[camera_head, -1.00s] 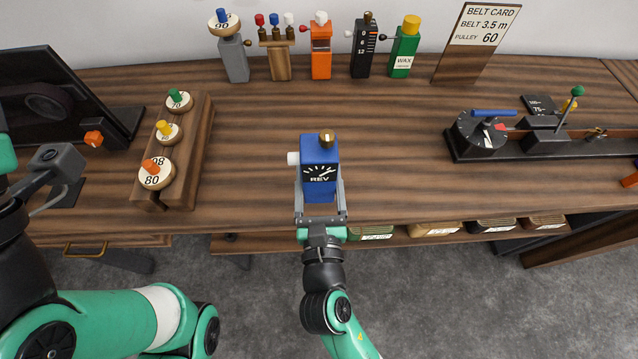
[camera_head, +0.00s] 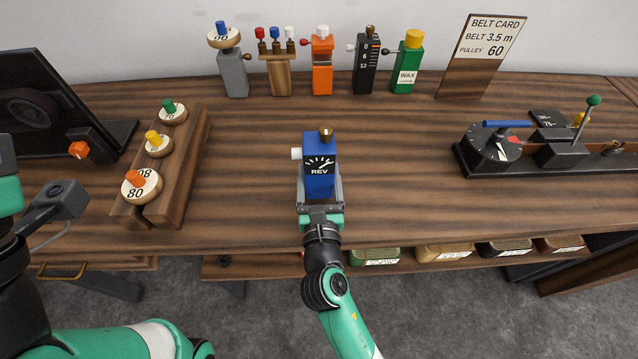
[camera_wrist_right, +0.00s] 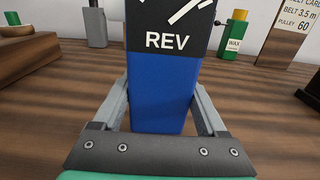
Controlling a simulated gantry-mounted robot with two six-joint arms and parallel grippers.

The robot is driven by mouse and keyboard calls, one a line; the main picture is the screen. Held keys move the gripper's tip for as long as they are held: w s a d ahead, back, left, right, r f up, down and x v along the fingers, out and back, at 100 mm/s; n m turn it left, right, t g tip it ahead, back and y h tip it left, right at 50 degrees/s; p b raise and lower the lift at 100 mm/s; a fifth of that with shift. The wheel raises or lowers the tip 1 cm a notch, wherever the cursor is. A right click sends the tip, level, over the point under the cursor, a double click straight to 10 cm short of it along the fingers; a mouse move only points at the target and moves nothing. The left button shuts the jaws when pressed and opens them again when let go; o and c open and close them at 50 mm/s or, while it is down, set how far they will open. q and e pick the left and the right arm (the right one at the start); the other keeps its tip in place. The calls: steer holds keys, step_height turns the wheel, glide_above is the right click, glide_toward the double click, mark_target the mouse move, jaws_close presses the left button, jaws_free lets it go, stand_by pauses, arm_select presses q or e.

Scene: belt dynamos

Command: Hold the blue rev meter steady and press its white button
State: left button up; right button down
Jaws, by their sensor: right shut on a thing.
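The blue rev meter (camera_head: 319,183) is upright near the front edge of the table, with a black dial face marked REV and a brass knob on top. Its white button (camera_head: 296,153) sticks out from its left side, with nothing touching it. My right gripper (camera_head: 320,192) is shut on the meter, one grey finger on each side of its lower body. The right wrist view shows the meter's blue lower body (camera_wrist_right: 160,95) between the fingers. I cannot tell whether its base touches the table. My left arm is at the left edge; its fingers are out of view.
A wooden rack (camera_head: 190,165) with several pulleys stands left of the meter. A dark dial fixture (camera_head: 488,145) with levers is at the right. Several devices, including an orange one (camera_head: 322,70), line the back. The wood around the meter is clear.

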mark_target(319, 177)
steer(key=shift+w+f+b, duration=0.55)
steer(key=shift+w+f, duration=0.05)
steer(key=shift+w, duration=0.25)
arm_select(q)
steer(key=shift+f, duration=0.9)
arm_select(e)
steer(key=shift+f, duration=0.1)
arm_select(q)
steer(key=shift+f, duration=0.15)
arm_select(e)
steer(key=shift+f, duration=0.35)
arm_select(q)
steer(key=shift+f, duration=0.1)
arm_select(e)
steer(key=shift+f, duration=0.15)
arm_select(q)
steer(key=shift+r, duration=0.2)
arm_select(e)
steer(key=shift+f, duration=0.2)
arm_select(q)
steer(key=shift+c, duration=0.2)
